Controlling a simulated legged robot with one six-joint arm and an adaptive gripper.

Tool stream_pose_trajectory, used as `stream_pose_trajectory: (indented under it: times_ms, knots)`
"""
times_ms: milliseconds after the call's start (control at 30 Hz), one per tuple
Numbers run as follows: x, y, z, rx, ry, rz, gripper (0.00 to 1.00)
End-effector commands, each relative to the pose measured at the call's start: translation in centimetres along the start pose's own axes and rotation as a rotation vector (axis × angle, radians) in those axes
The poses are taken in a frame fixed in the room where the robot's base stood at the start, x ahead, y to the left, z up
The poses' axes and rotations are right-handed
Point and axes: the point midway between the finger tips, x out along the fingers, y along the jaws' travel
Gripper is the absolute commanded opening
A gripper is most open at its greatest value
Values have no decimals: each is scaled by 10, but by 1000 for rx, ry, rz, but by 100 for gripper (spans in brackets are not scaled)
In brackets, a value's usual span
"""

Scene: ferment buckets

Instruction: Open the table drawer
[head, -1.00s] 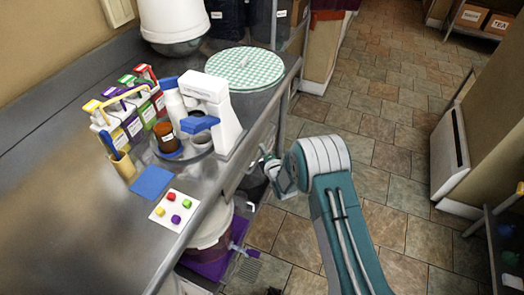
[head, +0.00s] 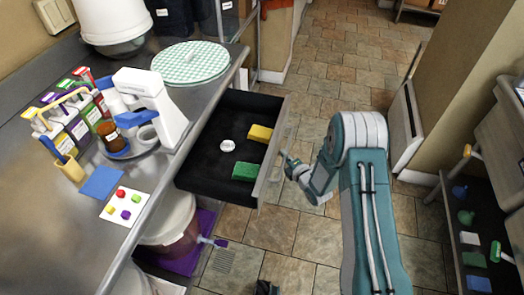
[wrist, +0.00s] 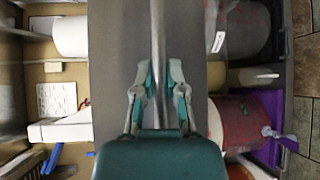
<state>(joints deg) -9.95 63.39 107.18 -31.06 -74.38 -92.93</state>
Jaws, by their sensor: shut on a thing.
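The table drawer (head: 212,190) stands pulled out from under the steel table (head: 60,215), its dark inside in view. It holds a yellow sponge (head: 261,133), a green sponge (head: 244,172) and a white round item (head: 227,146). My gripper (head: 287,160) is at the outer side of the drawer front (head: 271,150). In the wrist view, the fingers of my gripper (wrist: 158,80) are shut on the drawer's long bar handle (wrist: 157,35), one finger on each side. The exact contact is small in the head view.
A bucket (head: 165,222) on a purple mat (head: 205,225), with a spigot, stands below the table. The tabletop bears a scale-like device (head: 150,100), boxes and a checked round cover (head: 190,62). A low shelf (head: 480,225) stands at the right. Tiled floor between is open.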

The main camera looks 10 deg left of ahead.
Motion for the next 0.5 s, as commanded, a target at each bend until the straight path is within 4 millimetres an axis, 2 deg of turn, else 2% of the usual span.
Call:
stream_pose_trajectory:
  times_ms: [33,100,500]
  knots:
    - [-12,-9,9,8,-5,-18,0]
    - [-20,-12,17,7,-5,-19,0]
    - [-44,-19,40,2,1,-21,0]
